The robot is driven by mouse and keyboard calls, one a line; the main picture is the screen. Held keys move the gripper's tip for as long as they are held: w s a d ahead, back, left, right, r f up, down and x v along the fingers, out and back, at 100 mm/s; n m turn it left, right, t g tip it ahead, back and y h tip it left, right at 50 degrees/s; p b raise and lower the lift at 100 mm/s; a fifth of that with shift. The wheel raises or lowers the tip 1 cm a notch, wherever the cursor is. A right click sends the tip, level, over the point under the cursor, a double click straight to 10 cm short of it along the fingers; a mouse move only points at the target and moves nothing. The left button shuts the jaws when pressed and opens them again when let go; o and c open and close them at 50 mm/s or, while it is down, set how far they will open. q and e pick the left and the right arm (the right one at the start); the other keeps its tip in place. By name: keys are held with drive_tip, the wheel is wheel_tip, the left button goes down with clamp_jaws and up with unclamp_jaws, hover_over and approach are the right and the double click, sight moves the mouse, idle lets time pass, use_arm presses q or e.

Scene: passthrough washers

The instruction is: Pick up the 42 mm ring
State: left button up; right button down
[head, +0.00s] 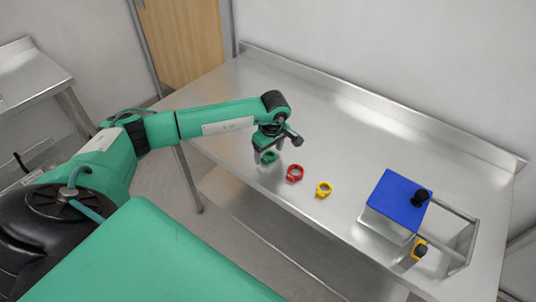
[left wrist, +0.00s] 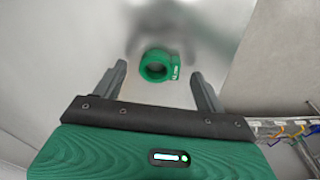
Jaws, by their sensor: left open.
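A green ring (left wrist: 152,77) with a small side tab and a white label lies flat on the metal table. The label is too small to read for sure. The ring also shows in the head view (head: 270,161), partly behind a finger. A red ring (head: 294,179) and a yellow ring (head: 322,194) lie in a row to its right; I cannot read their sizes. My left gripper (head: 267,152) is open and empty, just over the green ring. In the left wrist view the ring appears between the two spread fingertips (left wrist: 158,70), with gaps on both sides. My right gripper is out of view.
A blue-topped metal box (head: 398,197) with a black knob stands at the table's right, with a metal frame beside it. A yellow and black piece (head: 419,248) is at its front. The metal table (head: 335,125) is clear behind the rings; its front edge is close to them.

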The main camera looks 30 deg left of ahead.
use_arm(q)
drive_tip(key=shift+f, duration=0.55)
drive_tip(key=c, duration=1.1)
drive_tip(key=shift+r, duration=0.2)
